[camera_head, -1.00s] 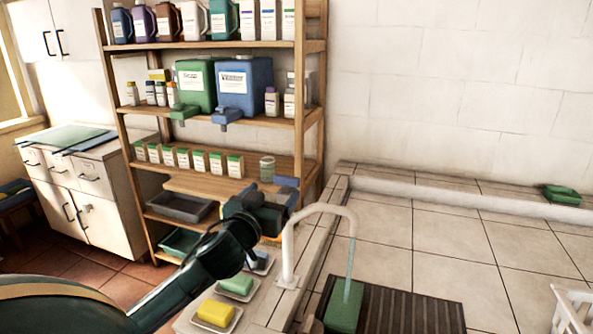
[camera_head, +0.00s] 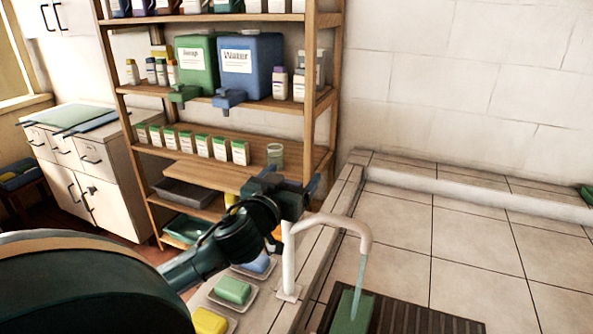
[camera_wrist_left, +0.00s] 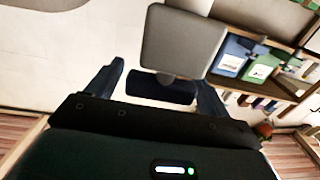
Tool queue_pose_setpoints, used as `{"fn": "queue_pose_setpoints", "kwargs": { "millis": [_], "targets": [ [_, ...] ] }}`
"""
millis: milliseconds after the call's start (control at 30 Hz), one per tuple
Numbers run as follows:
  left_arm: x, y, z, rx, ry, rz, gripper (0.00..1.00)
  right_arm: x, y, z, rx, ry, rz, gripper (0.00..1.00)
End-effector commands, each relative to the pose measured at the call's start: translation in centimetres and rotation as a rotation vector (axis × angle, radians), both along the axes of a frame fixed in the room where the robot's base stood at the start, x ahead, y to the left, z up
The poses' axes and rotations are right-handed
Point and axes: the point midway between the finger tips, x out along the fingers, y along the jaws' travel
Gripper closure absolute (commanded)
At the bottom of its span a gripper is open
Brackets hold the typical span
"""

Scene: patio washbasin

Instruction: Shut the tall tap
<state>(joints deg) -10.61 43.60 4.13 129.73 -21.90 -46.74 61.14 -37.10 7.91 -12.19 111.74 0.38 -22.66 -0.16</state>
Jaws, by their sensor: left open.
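The tall tap is a pale gooseneck pipe (camera_head: 289,262) rising from the tiled ledge in the head view. A pale green stream of water (camera_head: 361,270) runs from its spout down to a green block (camera_head: 350,312). My left gripper (camera_head: 290,182) is open, above and just behind the tap's upright, in front of the shelf. In the left wrist view, a dark blue rounded piece (camera_wrist_left: 160,90) shows between the open fingers (camera_wrist_left: 160,74), below a grey square plate (camera_wrist_left: 182,38). I cannot tell whether either belongs to the tap. No tap handle shows clearly in the head view.
A wooden shelf with a green canister (camera_head: 197,66), a blue canister (camera_head: 250,64) and several small boxes stands behind. Soap dishes with green soap (camera_head: 233,290) and yellow soap (camera_head: 209,321) line the ledge. The tiled counter (camera_head: 460,240) at right is mostly clear.

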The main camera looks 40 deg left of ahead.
Motion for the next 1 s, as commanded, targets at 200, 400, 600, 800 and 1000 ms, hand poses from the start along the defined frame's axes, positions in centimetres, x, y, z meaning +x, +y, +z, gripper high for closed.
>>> {"fn": "queue_pose_setpoints", "kwargs": {
  "millis": [200,400,600,800,1000],
  "targets": [
    [-0.11,-0.06,-0.03,0.000,0.001,0.000,0.20,0.00,-0.01,-0.01,0.000,0.000,0.000,0.64],
    [-0.10,-0.05,-0.01,0.000,0.000,0.000,0.23,-0.03,-0.10,-0.04,-0.003,0.000,0.003,0.64],
    [-0.09,-0.05,-0.01,0.000,0.000,0.000,0.40,-0.06,-0.18,-0.06,-0.006,0.000,0.004,0.64],
    [-0.09,-0.05,0.00,0.000,0.000,0.000,0.56,-0.06,-0.19,-0.07,-0.007,0.001,0.005,0.64],
    [-0.09,-0.04,0.01,0.000,0.000,-0.001,0.65,-0.07,-0.18,-0.08,-0.007,0.001,0.005,0.64]
  ]
}}
